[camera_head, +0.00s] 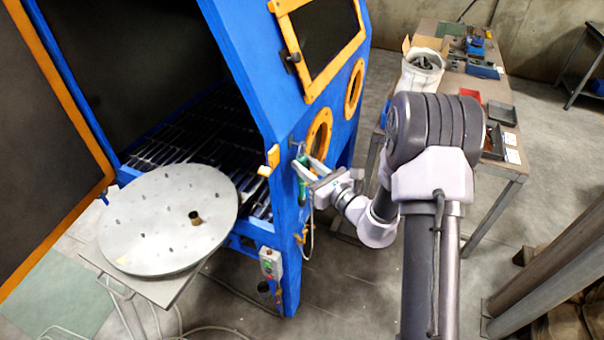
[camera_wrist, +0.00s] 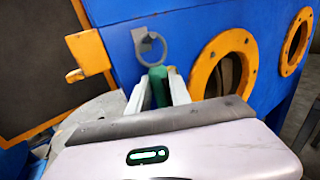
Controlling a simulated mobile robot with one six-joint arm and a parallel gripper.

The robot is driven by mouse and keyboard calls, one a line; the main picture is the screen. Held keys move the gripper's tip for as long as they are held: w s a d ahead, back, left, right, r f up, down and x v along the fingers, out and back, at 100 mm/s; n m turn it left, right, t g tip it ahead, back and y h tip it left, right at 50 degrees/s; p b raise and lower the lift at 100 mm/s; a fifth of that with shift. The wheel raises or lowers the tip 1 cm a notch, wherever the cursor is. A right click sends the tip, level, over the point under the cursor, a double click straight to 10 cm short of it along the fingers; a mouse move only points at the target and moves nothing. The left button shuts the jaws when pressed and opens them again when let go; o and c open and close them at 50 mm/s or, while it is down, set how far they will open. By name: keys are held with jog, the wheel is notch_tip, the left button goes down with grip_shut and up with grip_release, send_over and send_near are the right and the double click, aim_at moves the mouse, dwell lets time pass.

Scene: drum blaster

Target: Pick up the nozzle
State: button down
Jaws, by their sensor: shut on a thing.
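The nozzle (camera_head: 302,188) is a slim green piece upright at the front corner of the blue blasting cabinet, beside an orange-rimmed round port. My gripper (camera_head: 302,167) reaches it from the right and is shut on it. In the wrist view, the green nozzle (camera_wrist: 157,84) sits between the two pale fingers of my gripper (camera_wrist: 157,90), just below a grey ring holder (camera_wrist: 152,47) on the cabinet face. I cannot tell whether the nozzle is still in the ring. Its lower part is hidden by the gripper body in the wrist view.
The blue cabinet (camera_head: 245,60) stands open at left, with a round metal turntable (camera_head: 140,235) in front bearing a small brown part (camera_head: 195,217). A hose (camera_head: 308,240) hangs below the gripper.

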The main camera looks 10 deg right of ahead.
jog(key=shift+r, duration=0.55)
jog(key=shift+s+d+r+p, duration=0.15)
jog(key=shift+s+r+p, duration=0.1)
jog(key=shift+p, duration=0.1)
jog(key=v, duration=1.7)
jog(key=shift+s, duration=0.25)
